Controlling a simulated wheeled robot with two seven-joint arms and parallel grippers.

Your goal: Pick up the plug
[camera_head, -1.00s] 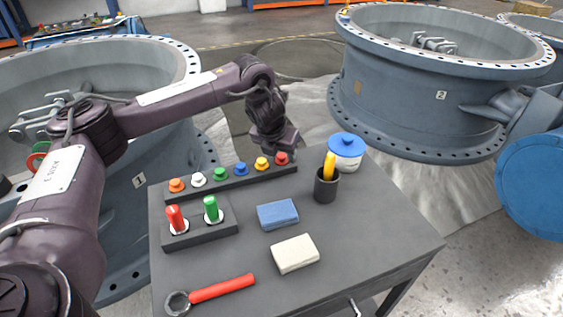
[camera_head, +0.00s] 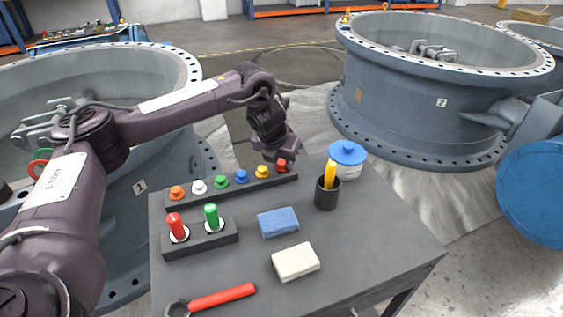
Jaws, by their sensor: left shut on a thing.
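A row of several coloured plugs sits in a dark rack (camera_head: 228,188) along the table's far left edge. From left they are orange (camera_head: 177,192), white (camera_head: 199,187), green (camera_head: 221,181), blue (camera_head: 241,176), yellow (camera_head: 262,171) and red (camera_head: 281,167). My left gripper (camera_head: 280,158) points down at the right end of the rack and is shut on the red plug. The plug's top is partly hidden by the fingers, and it is still at the rack. My right gripper is not in view.
On the grey table (camera_head: 365,245) are a red-and-green handle block (camera_head: 205,238), a blue sponge (camera_head: 278,222), a white block (camera_head: 295,261), a red wrench (camera_head: 222,296), a dark cup (camera_head: 327,193) and a blue-lidded jar (camera_head: 347,160). Large valves (camera_head: 440,85) stand around it.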

